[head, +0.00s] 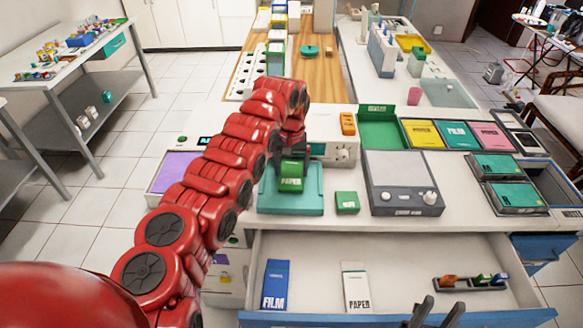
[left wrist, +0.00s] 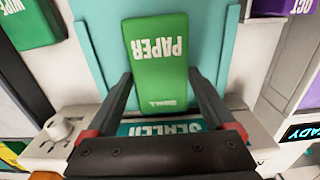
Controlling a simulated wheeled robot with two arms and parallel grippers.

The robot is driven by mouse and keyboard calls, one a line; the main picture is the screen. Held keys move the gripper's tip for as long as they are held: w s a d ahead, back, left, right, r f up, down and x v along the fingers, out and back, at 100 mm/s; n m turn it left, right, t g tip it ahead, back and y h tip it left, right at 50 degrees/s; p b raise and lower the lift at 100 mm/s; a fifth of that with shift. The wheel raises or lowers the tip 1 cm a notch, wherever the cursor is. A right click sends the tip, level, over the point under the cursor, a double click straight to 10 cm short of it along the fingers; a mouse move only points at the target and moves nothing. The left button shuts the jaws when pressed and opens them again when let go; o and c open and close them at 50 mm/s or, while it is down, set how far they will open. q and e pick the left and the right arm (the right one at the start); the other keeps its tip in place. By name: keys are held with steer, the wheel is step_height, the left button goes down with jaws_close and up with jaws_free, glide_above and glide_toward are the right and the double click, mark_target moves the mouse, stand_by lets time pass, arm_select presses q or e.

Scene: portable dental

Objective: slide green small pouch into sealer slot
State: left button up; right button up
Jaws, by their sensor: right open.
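The small green pouch (head: 290,182), marked PAPER, is over the teal plate (head: 310,205) in front of the sealer (head: 342,153). In the head view my left gripper (head: 292,158) is just behind the pouch, at the sealer's front. The sealer's label (left wrist: 165,126) shows partly behind the fingers; the slot is hidden by the gripper. My right gripper (head: 436,310) is open and empty over the drawer's front edge.
A green box (head: 347,202) stands right of the plate, beside a grey device (head: 400,180) with knobs. A purple pad (head: 175,172) lies to the left. The open drawer (head: 400,255) holds a FILM packet (head: 275,284), a PAPER packet (head: 356,287) and a small rack (head: 470,284).

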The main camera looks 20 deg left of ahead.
arm_select(q)
steer(key=shift+o, duration=0.6)
steer(key=shift+r, duration=0.1)
